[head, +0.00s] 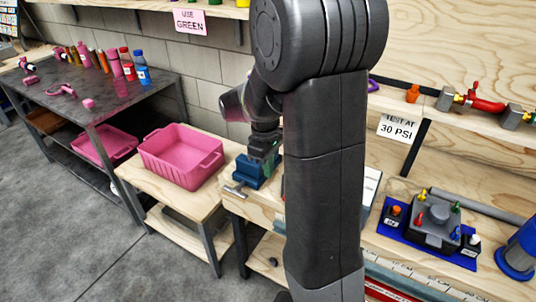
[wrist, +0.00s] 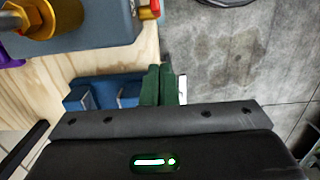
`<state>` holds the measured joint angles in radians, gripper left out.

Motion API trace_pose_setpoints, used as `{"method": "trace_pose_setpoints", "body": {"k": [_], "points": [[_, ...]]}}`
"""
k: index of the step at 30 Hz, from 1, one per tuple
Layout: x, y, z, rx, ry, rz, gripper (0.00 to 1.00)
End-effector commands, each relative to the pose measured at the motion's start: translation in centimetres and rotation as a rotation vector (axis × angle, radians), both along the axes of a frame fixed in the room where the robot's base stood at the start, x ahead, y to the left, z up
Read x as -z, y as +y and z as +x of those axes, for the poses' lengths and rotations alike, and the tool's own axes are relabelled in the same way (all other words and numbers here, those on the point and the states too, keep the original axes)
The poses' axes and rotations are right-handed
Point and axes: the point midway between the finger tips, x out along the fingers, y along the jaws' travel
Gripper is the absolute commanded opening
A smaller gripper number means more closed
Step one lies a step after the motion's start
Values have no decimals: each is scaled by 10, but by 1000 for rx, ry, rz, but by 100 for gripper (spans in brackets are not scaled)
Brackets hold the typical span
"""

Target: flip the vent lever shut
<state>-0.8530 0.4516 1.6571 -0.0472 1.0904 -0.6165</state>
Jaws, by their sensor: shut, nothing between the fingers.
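My gripper (head: 268,158) is in front of the bench in the head view, low over a blue vise (head: 250,173). Its green fingers are shut together and empty in the wrist view (wrist: 158,84). A blue-grey block (wrist: 90,32) with a gold fitting (wrist: 40,14) lies ahead of the fingertips and to their left. A small red part (wrist: 149,9) sticks out at the block's right end, cut by the picture's top edge. I cannot tell whether it is the vent lever or how the lever stands. My arm hides part of the bench in the head view.
A pink bin (head: 180,155) stands on a low wooden table to the left. A dark bench (head: 75,95) with bottles is farther left. A red valve (head: 480,102) is on the right shelf, above a grey knobbed unit (head: 436,222). The floor (wrist: 225,55) right of the block is mostly clear.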

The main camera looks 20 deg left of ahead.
Motion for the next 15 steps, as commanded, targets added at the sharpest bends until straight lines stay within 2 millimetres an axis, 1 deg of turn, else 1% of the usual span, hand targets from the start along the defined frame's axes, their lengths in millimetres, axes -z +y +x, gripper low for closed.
{"method": "trace_pose_setpoints", "body": {"k": [1,3,6,9,15], "points": [[12,-1,0,0,3,-4,0],[26,-3,-1,0,3,-4,0],[25,-19,-1,3,0,0,0],[27,-31,-2,3,0,-1,0],[30,-41,-3,0,-1,1,0]]}}
